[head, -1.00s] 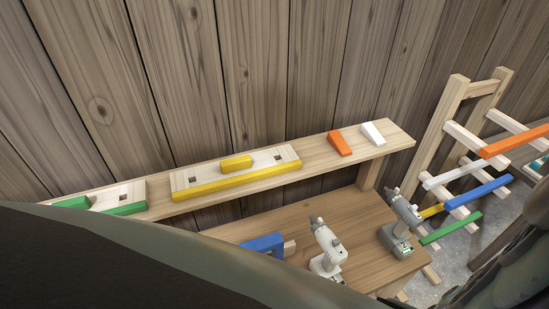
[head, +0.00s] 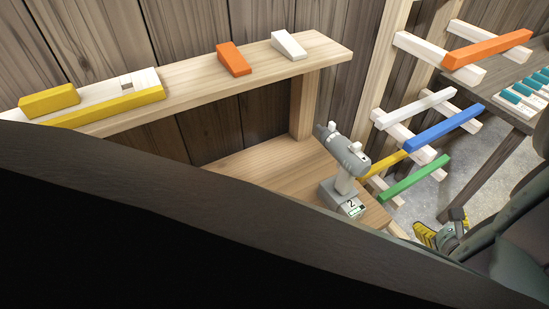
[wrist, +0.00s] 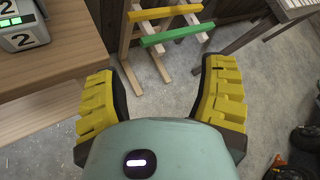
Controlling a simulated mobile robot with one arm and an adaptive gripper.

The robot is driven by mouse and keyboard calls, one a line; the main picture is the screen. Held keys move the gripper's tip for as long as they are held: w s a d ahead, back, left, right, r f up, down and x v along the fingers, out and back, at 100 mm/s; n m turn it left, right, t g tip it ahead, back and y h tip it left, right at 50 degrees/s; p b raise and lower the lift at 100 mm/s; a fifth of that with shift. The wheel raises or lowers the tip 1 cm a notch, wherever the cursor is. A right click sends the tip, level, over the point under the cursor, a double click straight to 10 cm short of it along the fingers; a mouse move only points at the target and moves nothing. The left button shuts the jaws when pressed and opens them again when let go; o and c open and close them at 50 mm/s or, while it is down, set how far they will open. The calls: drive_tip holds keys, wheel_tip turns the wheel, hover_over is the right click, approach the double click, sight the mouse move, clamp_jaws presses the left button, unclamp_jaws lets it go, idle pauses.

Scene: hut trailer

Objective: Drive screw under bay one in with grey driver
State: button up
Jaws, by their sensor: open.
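The grey driver (head: 343,165) stands upright on the lower wooden bench (head: 262,166), its battery base marked 2. In the wrist view only the base of the driver (wrist: 22,32) shows, at the top left on the bench corner. My gripper (wrist: 160,88) is open and empty, with its yellow fingers wide apart over the floor. In the head view a yellow part of my gripper (head: 426,235) shows at the lower right, right of the driver and apart from it. I see neither the screw nor a label for bay one. A dark part of my body hides the lower left.
An upper shelf (head: 190,92) holds a yellow block (head: 49,101), an orange wedge (head: 234,60) and a white wedge (head: 289,45). Right of the bench stands a wooden rack with coloured bars, including a blue bar (head: 444,128) and a green bar (head: 414,178). A dark table (head: 500,108) stands beyond.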

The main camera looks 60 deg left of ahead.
drive_tip(key=s+a+f+g+y+b, duration=0.2)
drive_tip(key=s+a+g+y+b, duration=0.1)
drive_tip(key=s+a+y+b, duration=0.15)
drive_tip(key=n+g+y+b, duration=0.1)
drive_tip(key=n+g+y, duration=0.1)
drive_tip(key=g+y, duration=0.3)
approach(342, 172)
drive_tip(key=a, duration=0.1)
drive_tip(key=w+a+f, duration=0.1)
drive_tip(key=a, duration=0.2)
drive_tip(key=shift+w+a+f, duration=0.2)
drive_tip(key=shift+a+f, duration=0.1)
drive_tip(key=shift+f, duration=0.05)
drive_tip(key=shift+t, duration=0.3)
drive_tip(key=shift+w+a+f+p, duration=0.15)
drive_tip(key=shift+a+p, duration=0.1)
drive_tip(key=shift+a, duration=1.3)
drive_tip(key=shift+w+a+p, duration=0.1)
drive_tip(key=shift+a+p, duration=0.1)
drive_tip(key=shift+a, duration=1.4)
drive_tip(key=shift+d, duration=0.1)
clamp_jaws()
drive_tip(key=shift+w, duration=0.1)
